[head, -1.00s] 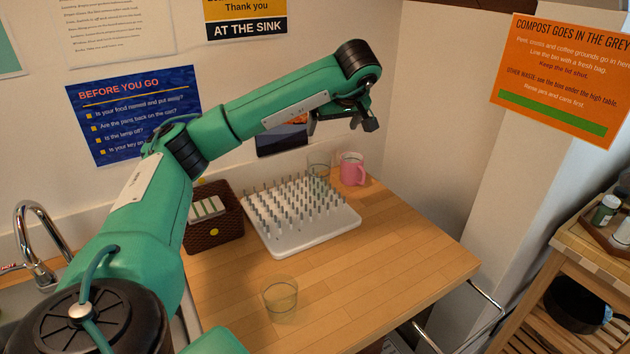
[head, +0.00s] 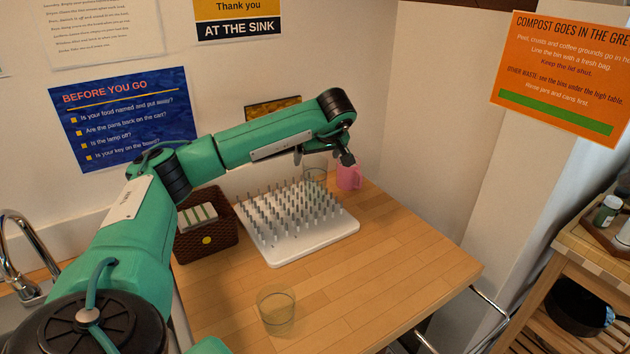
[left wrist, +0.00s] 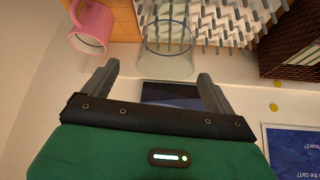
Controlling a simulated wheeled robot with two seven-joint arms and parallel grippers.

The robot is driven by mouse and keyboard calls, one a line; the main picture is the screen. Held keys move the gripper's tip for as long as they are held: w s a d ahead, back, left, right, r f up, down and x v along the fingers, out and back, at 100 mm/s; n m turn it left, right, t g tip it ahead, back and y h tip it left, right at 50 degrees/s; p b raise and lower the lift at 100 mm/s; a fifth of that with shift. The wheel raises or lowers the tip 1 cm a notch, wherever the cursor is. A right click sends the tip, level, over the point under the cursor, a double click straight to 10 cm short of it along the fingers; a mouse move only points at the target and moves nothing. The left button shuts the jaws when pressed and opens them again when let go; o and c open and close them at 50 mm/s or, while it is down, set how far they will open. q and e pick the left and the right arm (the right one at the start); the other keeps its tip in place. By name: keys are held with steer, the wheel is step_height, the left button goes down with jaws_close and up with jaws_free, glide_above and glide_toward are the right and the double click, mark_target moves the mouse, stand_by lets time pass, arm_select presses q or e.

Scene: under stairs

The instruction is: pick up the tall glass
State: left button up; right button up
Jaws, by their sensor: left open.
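The tall glass (head: 314,181) is clear and stands upright at the back of the wooden table, behind the white peg rack and left of the pink mug. My left gripper (head: 323,158) is open and empty, at about the height of the glass's rim, and partly covers it in the head view. In the left wrist view the glass (left wrist: 166,45) shows just beyond and between the two open fingers (left wrist: 158,75), not gripped. I cannot tell exactly how far the fingertips are from it. My right gripper is not in view.
The pink mug (head: 348,178) stands close to the glass. The white peg rack (head: 296,250) has several upright pegs. A brown basket (head: 205,243) is left of it. A shorter clear glass (head: 276,312) stands near the front. The table's right side is clear. A wall rises behind.

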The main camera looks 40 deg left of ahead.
mark_target(314, 166)
arm_select(q)
steer(key=x, duration=0.1)
steer(key=p+x, duration=0.1)
steer(key=x, duration=0.2)
steer(key=shift+s+f, duration=0.3)
steer(key=shift+s, duration=0.05)
steer(key=shift+w+f, duration=0.1)
steer(key=shift+f, duration=0.15)
steer(key=c, duration=1.2)
